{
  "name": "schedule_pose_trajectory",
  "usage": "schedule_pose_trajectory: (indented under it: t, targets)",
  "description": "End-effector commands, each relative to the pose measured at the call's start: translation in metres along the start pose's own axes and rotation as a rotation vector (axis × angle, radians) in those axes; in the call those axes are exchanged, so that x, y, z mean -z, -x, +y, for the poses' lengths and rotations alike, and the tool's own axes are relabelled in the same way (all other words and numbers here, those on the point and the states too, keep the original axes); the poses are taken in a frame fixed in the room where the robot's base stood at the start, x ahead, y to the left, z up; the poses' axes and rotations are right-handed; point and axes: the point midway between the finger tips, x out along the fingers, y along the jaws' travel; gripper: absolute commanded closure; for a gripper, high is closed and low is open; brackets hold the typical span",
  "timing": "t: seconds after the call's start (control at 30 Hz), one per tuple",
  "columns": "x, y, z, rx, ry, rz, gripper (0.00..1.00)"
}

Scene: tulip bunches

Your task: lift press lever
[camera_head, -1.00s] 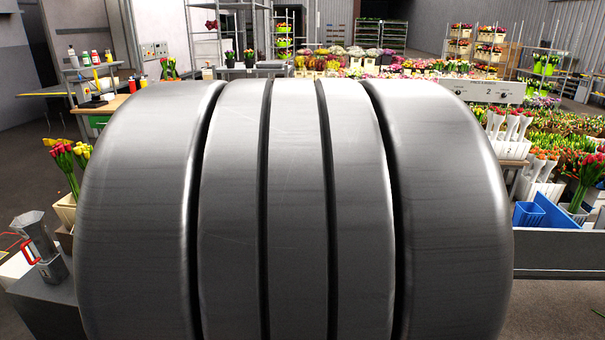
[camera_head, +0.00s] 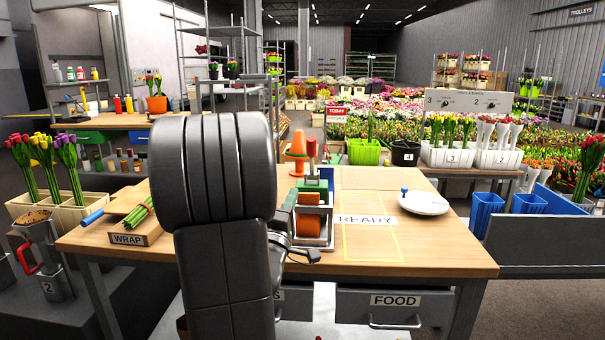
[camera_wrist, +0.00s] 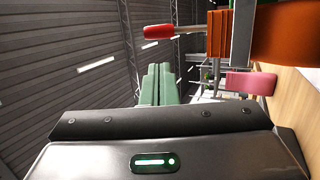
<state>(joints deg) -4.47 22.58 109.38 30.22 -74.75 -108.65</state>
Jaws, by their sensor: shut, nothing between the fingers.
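The press appears to be the grey-framed device (camera_head: 325,225) with orange and green parts on the wooden workbench. A red-topped upright handle (camera_head: 311,147) stands at its back; I cannot tell whether it is the press lever. In the wrist view a red grip (camera_wrist: 172,31) on a thin rod lies level at the top, beside an orange body (camera_wrist: 288,35). A second, pinkish-red grip (camera_wrist: 250,83) sits lower right. My gripper's green fingers (camera_wrist: 160,83) are shut and empty, below and apart from the red grip. In the head view my arm hides the press's left side.
A WRAP block (camera_head: 128,239) with green stems is at left. Blue bins (camera_head: 487,214) stand at right. The bench's front right is clear.

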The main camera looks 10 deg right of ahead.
Motion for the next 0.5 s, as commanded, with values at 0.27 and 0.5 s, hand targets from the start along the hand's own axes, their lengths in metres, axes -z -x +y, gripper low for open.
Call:
schedule_pose_trajectory:
  t: [0.27,0.5]
  targets:
    - [-0.002,-0.03,0.001,-0.011,0.009,-0.008,1.0]
    - [-0.002,-0.082,0.001,-0.01,0.009,-0.007,1.0]
